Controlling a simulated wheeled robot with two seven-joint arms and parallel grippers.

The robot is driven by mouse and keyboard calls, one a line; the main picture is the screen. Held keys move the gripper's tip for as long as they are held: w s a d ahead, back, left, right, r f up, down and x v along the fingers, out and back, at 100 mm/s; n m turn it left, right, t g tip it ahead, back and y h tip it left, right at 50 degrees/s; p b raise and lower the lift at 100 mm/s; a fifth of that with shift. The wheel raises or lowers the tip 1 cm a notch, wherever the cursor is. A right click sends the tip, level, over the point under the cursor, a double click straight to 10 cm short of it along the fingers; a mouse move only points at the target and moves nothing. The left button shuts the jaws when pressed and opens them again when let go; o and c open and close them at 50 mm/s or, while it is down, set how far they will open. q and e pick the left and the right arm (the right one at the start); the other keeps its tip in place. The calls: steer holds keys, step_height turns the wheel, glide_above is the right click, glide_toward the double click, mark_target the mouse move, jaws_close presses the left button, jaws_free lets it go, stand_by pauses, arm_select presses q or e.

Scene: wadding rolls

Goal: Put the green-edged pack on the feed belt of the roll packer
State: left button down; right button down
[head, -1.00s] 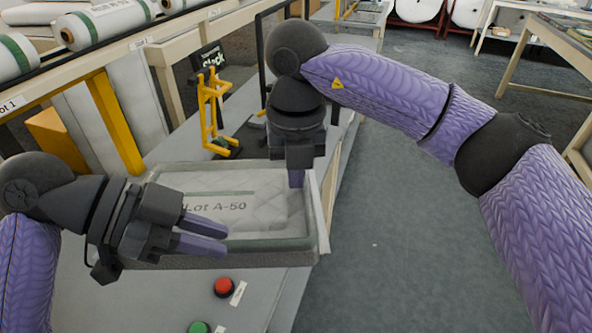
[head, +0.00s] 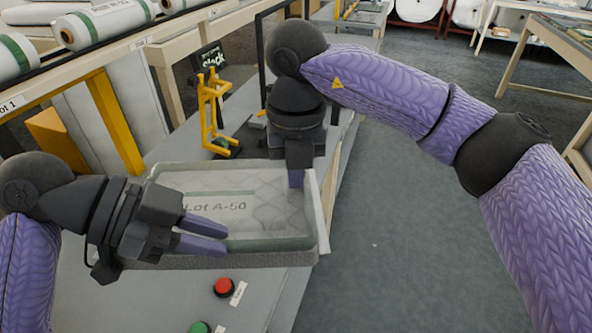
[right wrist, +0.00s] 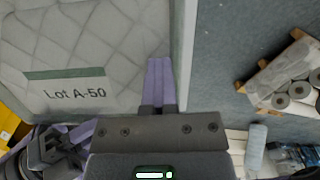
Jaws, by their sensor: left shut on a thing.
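My left gripper (head: 215,238) is shut at the pack's near left side; the exact contact is hidden by the fingers. My right gripper (head: 296,180) points down at the pack's far right part. In the right wrist view its fingers (right wrist: 160,80) are together beside the surround's right wall, with nothing visible between them.
A red button (head: 223,287) and a green button (head: 199,327) sit on the near bench. A shelf with rolls (head: 107,22) is at upper left. The floor (head: 410,240) to the right is open.

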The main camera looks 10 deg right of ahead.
steer(key=c, duration=0.9)
jaws_free()
step_height(320, 180, up, 12)
